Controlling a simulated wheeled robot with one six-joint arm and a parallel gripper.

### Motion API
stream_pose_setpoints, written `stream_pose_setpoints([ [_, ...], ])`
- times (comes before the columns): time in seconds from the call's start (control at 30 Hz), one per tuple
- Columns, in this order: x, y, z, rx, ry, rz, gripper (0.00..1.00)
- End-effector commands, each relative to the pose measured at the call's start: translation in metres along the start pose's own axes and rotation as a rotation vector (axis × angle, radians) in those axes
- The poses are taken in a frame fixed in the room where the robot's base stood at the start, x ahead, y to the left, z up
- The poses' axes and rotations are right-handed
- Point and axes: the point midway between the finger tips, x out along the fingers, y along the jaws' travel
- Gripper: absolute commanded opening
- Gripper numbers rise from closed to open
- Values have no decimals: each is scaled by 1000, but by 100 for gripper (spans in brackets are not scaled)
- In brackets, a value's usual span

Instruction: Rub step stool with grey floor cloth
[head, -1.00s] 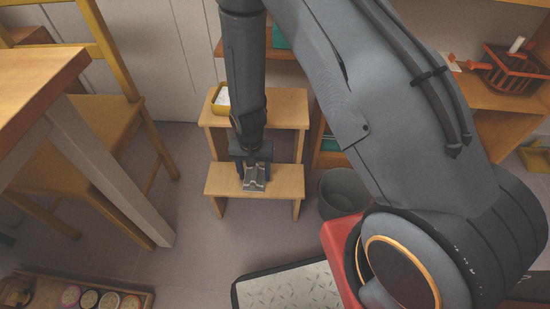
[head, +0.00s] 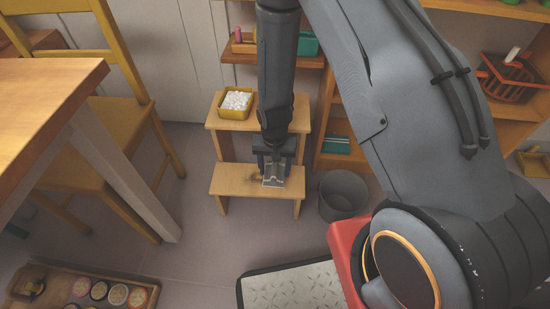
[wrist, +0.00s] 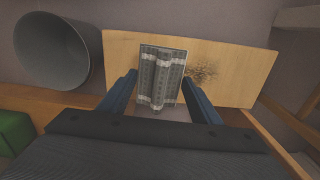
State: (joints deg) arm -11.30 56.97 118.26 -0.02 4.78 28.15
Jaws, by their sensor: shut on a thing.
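The light wooden step stool (head: 230,187) stands on the floor with a lower and an upper step. My gripper (head: 273,168) is over the right part of its lower step, shut on the grey floor cloth (head: 273,180). In the wrist view, the folded checked cloth (wrist: 161,80) lies between my gripper's fingers (wrist: 160,97), over the step (wrist: 240,72). It appears to touch the step. A dark speckled smudge (wrist: 203,74) shows on the step beside the cloth. The smudge (head: 254,180) is left of the cloth in the head view.
A yellow tub of white pieces (head: 236,102) stands on the upper step. A grey bucket (head: 343,194) is close to the stool's right. A yellow chair (head: 105,145) and table (head: 50,85) stand left. A tray of jars (head: 75,292) is at lower left.

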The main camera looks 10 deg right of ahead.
Motion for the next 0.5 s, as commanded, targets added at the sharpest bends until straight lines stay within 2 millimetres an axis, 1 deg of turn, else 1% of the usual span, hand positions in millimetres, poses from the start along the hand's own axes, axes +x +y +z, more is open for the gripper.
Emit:
stream_pose_setpoints([
  [0.03, -8, 0, 0, 1, 1, -1, 40],
  [0.3, -32, 1, -1, 3, 1, 0, 40],
  [0.5, -44, 2, -1, 4, 1, 0, 40],
])
